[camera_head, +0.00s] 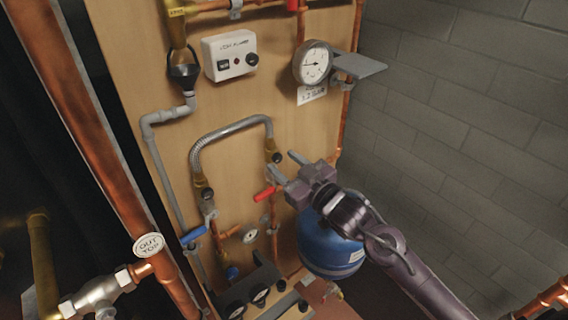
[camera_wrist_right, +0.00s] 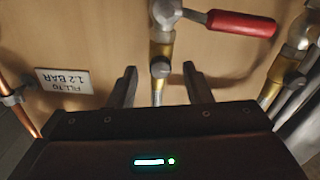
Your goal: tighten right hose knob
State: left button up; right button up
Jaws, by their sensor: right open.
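The braided grey hose (camera_head: 230,128) arches over the wooden board between two brass ends. The right hose knob (camera_head: 276,157) is a small dark knob at the hose's right end. It also shows in the right wrist view (camera_wrist_right: 160,68) on a brass fitting. My right gripper (camera_head: 281,164) is open in front of this end. In the right wrist view its two fingers (camera_wrist_right: 162,86) stand apart, one to each side of the fitting, with gaps on both sides. My left gripper is in neither view.
A red lever (camera_head: 266,193) sits close below the right hose end, also in the wrist view (camera_wrist_right: 242,24). A blue lever (camera_head: 193,235) is lower left. A blue tank (camera_head: 326,247) stands below my right arm. A pressure gauge (camera_head: 312,63) is above.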

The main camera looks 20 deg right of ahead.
jog(key=b+v, duration=0.1)
jog(key=v, duration=0.5)
jog(key=shift+s+b, duration=0.35)
jog(key=shift+s, duration=0.05)
jog(key=shift+d, duration=0.1)
